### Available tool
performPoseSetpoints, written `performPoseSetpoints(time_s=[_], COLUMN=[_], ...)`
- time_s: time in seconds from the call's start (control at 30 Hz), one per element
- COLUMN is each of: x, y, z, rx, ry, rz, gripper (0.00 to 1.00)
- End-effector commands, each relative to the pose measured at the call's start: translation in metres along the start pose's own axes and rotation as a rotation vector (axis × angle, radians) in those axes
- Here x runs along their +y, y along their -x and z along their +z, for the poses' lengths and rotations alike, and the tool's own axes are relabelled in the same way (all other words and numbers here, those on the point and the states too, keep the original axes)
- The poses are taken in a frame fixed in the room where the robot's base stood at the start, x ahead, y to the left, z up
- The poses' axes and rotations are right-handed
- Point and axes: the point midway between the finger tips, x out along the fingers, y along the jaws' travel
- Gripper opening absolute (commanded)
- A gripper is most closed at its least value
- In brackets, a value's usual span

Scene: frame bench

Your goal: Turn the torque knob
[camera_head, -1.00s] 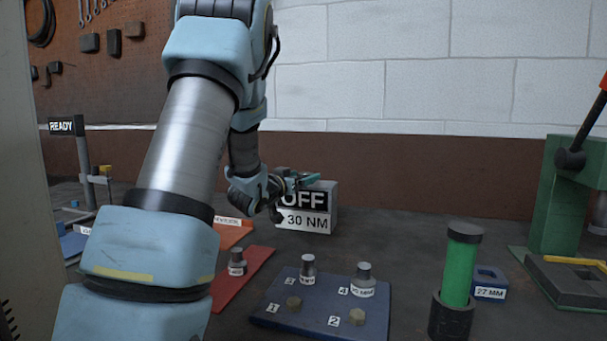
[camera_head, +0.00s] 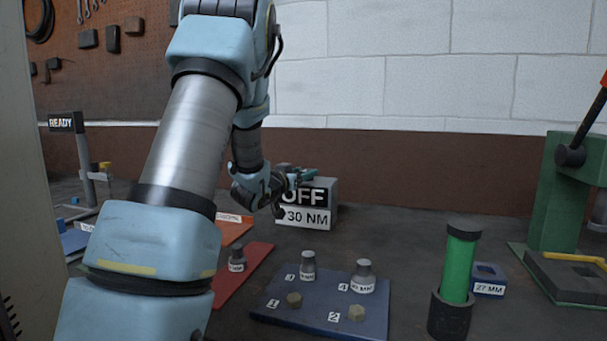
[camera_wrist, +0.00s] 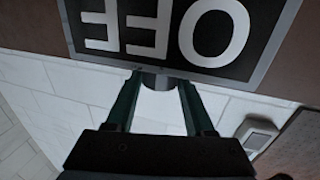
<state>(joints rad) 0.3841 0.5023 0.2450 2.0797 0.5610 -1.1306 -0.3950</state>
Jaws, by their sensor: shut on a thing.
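A grey box (camera_head: 334,212) stands at the back of the bench, with a black OFF display (camera_head: 318,197) above a white 30 NM label (camera_head: 308,217). My gripper (camera_head: 305,174) is at the top of this box, coming from the left. The wrist view shows the OFF display (camera_wrist: 185,30) upside down.
A blue board (camera_head: 275,311) with numbered spots, sockets and bolt heads lies in front. A red mat (camera_head: 254,262) is left of it. A green cylinder (camera_head: 459,268) in a dark holder and a green press (camera_head: 562,200) stand right. A READY sign (camera_head: 61,123) is at left.

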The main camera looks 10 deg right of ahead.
Motion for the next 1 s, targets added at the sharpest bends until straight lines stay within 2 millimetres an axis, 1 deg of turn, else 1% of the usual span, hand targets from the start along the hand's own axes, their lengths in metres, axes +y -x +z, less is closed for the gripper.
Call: performPoseSetpoints(time_s=[0.03, 0.13, 0.17, 0.37, 0.57, 0.77, 1.0], x=[0.0000, 0.0000, 0.0000, -0.0006, -0.0030, -0.0067, -0.0096], y=[0.0001, 0.0001, 0.0001, 0.0002, 0.0003, 0.0000, -0.0014], z=[0.0000, 0.0000, 0.0000, 0.0000, -0.0002, -0.0004, -0.0006], rx=[0.000, 0.000, 0.000, 0.000, 0.000, 0.000, -0.001], ry=[0.000, 0.000, 0.000, -0.001, -0.001, -0.002, -0.001], rz=[0.000, 0.000, 0.000, 0.011, 0.076, 0.214, 0.440], gripper=[0.13, 0.01, 0.00, 0.00, 0.00, 0.00, 0.00])
